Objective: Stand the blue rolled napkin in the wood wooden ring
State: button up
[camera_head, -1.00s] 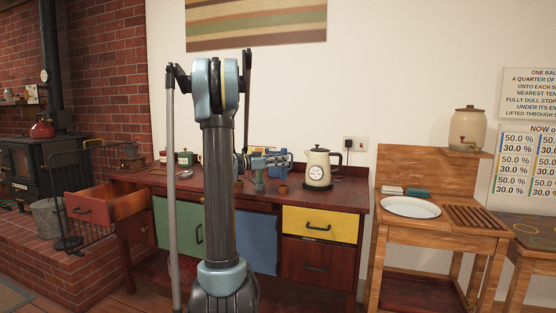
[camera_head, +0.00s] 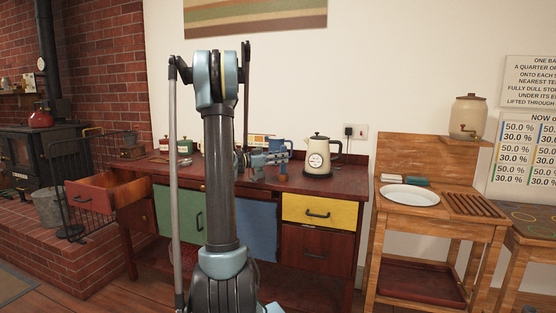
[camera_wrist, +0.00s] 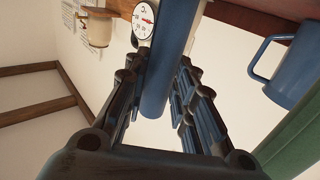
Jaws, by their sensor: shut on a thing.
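My gripper (camera_wrist: 157,85) is shut on the blue rolled napkin (camera_wrist: 165,60), a plain blue cylinder held between its two dark fingers in the wrist view. In the head view my gripper (camera_head: 262,158) is small, beyond my arm, low over the red-brown counter, with the napkin (camera_head: 258,172) below it. A small brown round piece (camera_head: 283,177), perhaps the wooden ring, stands on the counter just right of the napkin. Another brown piece (camera_head: 239,174) is to the left, partly hidden by my arm. I cannot tell whether the napkin touches either.
A cream kettle (camera_head: 318,158) with a dial stands right of the gripper. A blue mug (camera_wrist: 285,65) is close by in the wrist view. Jars (camera_head: 184,146) stand at the back left. A drawer (camera_head: 90,195) is pulled open at left. A wooden stand with a white plate (camera_head: 409,195) is at right.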

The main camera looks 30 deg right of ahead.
jog(key=o, duration=1.1)
jog(key=shift+o, duration=0.2)
jog(key=w+a, duration=0.1)
jog(key=a, duration=1.1)
jog(key=shift+w, duration=0.15)
jog(key=s+a+f+n+t+y, duration=0.1)
jog(key=s+a+f+n+y, duration=0.5)
jog(key=s+a, duration=0.4)
jog(key=s+a+f+n+t+y, duration=0.1)
jog(key=s+a+f+n+y, duration=0.5)
jog(key=s+a, duration=0.5)
jog(key=s+a+f+n+t+y, duration=0.2)
jog(key=s+a+f+n+y, duration=0.4)
jog(key=s+a, duration=0.5)
notch_tip(320, 180, down, 3)
jog(key=shift+s+a+r+n, duration=0.1)
jog(key=shift+s+a+n, duration=0.2)
jog(key=shift+n, duration=0.4)
